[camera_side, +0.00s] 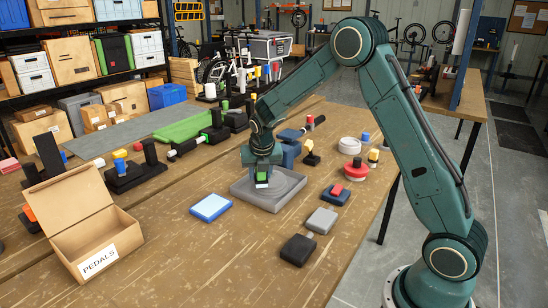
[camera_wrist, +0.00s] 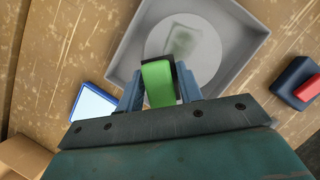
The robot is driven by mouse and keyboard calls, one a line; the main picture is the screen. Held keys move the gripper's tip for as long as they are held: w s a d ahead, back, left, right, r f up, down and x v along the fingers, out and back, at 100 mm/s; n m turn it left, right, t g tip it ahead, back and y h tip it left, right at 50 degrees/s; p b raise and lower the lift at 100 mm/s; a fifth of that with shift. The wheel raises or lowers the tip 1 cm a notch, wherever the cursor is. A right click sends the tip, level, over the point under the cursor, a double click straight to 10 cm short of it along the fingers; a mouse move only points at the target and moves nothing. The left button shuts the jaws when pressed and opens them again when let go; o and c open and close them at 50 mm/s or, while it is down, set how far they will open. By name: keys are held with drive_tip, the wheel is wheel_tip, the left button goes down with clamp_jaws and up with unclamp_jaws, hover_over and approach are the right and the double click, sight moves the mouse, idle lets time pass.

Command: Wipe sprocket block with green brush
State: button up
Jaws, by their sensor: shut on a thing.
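My gripper (camera_side: 263,173) is shut on the green brush (camera_side: 262,177), which also shows between the fingers in the wrist view (camera_wrist: 158,84). Dark parts show at the brush's edges; its lower end is mostly hidden. A grey square block (camera_side: 285,193) lies under it on the wooden bench; I take it to be the sprocket block. In the wrist view, the grey block (camera_wrist: 128,45) has a paler round face with a dark greenish smudge (camera_wrist: 182,40) just beyond the brush. I cannot tell whether the brush touches that face.
A blue-edged pale pad (camera_side: 210,207) lies left of the block. A grey pad (camera_side: 321,220) and a black pad (camera_side: 298,249) lie in front. A dark blue block with a red top (camera_side: 335,194) is at right. An open PEDALS box (camera_side: 115,245) stands front left.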

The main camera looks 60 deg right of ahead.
sight(274, 172)
drive_tip(key=shift+d, duration=3.8)
drive_tip(key=shift+w+a, duration=0.1)
drive_tip(key=shift+a, duration=3.8)
drive_tip(key=shift+d+r, duration=0.1)
drive_tip(key=shift+r, duration=4)
